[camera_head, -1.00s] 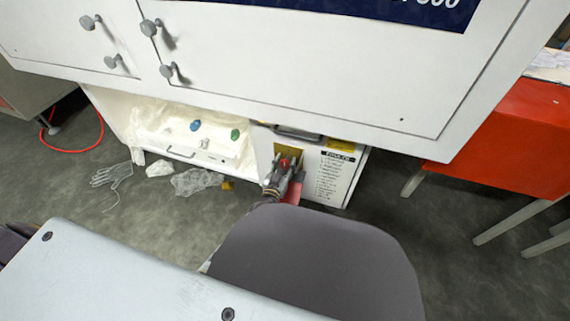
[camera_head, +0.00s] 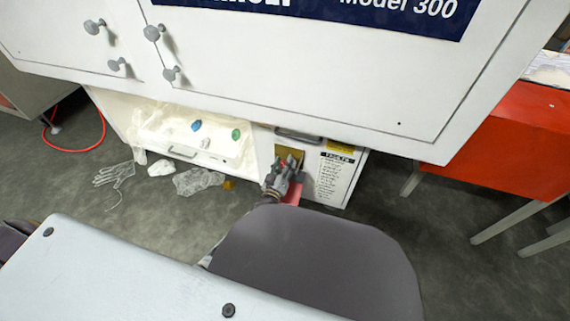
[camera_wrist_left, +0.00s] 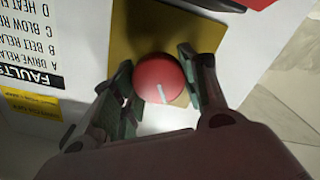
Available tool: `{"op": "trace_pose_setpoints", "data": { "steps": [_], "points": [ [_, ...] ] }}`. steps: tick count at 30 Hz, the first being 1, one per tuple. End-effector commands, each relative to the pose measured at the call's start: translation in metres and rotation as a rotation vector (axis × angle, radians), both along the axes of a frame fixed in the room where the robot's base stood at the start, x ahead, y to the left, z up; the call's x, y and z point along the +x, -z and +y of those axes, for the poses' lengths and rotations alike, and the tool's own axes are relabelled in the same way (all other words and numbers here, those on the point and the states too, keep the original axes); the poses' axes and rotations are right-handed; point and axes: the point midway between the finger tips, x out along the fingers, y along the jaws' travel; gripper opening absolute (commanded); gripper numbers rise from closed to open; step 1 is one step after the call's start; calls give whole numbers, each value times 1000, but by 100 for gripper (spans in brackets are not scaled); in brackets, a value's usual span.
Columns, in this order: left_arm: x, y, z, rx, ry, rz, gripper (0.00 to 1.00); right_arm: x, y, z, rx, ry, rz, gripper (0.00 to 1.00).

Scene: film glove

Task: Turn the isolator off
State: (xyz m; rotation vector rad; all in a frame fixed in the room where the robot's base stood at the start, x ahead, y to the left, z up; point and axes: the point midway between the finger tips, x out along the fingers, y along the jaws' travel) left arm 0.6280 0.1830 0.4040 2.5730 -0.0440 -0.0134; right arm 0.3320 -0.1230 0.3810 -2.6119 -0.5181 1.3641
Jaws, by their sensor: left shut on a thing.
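The isolator is a round red knob (camera_wrist_left: 158,76) with a white line on its face, on a yellow plate (camera_wrist_left: 138,20), which also shows in the head view (camera_head: 283,151). The plate is on the front of a low white cabinet panel. My left gripper (camera_wrist_left: 160,88) has its fingers on either side of the knob and is shut on it. In the wrist view the white line points toward the bottom of the picture. In the head view my left gripper (camera_head: 291,166) hides the knob. My right gripper is not in view.
A faults label (camera_head: 337,175) is right of the plate, and a grey handle (camera_head: 298,135) is above it. A red piece (camera_head: 293,192) is just below my gripper. The white upper cabinet (camera_head: 300,70) overhangs. Gloves and plastic film (camera_head: 198,181) lie on the floor.

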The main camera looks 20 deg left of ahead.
Motion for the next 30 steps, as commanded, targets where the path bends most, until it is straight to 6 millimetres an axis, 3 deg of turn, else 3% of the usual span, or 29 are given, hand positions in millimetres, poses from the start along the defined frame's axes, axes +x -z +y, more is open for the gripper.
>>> {"op": "trace_pose_setpoints", "data": {
  "steps": [30],
  "points": [
    [0,4,3,-828,0,27,19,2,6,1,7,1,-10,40]
  ]
}}
